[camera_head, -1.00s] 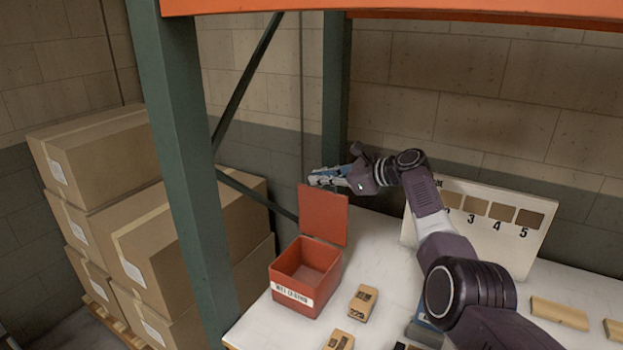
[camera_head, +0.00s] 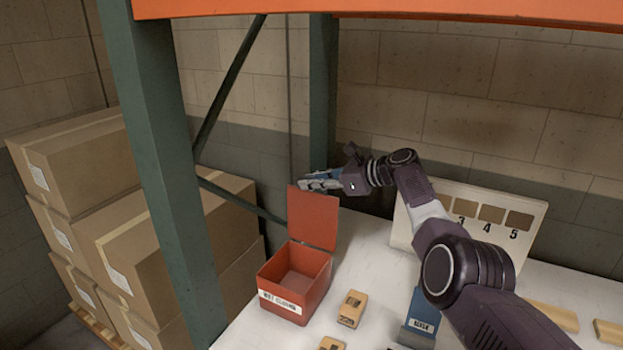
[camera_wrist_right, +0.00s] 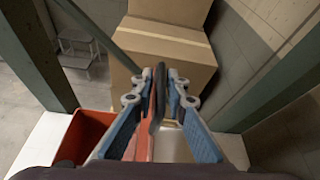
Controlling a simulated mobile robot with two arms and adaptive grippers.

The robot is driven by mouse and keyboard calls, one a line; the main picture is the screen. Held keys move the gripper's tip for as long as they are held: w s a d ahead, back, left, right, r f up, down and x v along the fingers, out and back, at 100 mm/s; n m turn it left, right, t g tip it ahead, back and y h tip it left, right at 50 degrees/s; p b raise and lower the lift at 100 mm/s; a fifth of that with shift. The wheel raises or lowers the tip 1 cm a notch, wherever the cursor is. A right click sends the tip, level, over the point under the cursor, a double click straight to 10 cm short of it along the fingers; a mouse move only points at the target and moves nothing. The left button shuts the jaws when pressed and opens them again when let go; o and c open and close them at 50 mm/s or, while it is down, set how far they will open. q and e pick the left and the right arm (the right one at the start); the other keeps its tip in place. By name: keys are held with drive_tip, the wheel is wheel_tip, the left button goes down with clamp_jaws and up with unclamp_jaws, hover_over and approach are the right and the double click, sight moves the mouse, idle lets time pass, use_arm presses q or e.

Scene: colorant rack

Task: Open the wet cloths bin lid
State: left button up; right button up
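The wet cloths bin (camera_head: 297,289) is a red box with a white label on its front, standing at the left end of the white shelf. Its red lid (camera_head: 313,219) stands upright at the back and the bin's mouth is open. My right gripper (camera_head: 310,180) is at the lid's top edge. In the right wrist view, my right gripper's fingers (camera_wrist_right: 159,88) lie on either side of the red lid (camera_wrist_right: 142,135), seen edge-on; whether they press on it I cannot tell. The bin (camera_wrist_right: 84,138) shows left of them. My left gripper is out of view.
A green rack post (camera_head: 165,170) stands left of the bin, with stacked cartons (camera_head: 75,165) beyond it. Tan blocks (camera_head: 351,309) and a blue item (camera_head: 421,318) lie on the shelf. A numbered swatch board (camera_head: 535,232) stands behind my right arm.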

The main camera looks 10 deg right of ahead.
drive_tip(key=shift+o, duration=1.1)
drive_tip(key=shift+w+r, duration=0.1)
drive_tip(key=shift+w, duration=0.1)
drive_tip(key=shift+s+r, duration=0.1)
drive_tip(key=shift+r, duration=0.05)
drive_tip(key=shift+d+r, duration=0.1)
drive_tip(key=shift+d, duration=0.05)
drive_tip(key=shift+s+d+r, duration=0.15)
drive_tip(key=shift+s+d, duration=0.05)
drive_tip(key=shift+d, duration=0.2)
drive_tip(key=v, duration=1)
drive_tip(key=shift+s+d, duration=0.2)
drive_tip(key=shift+s, duration=0.15)
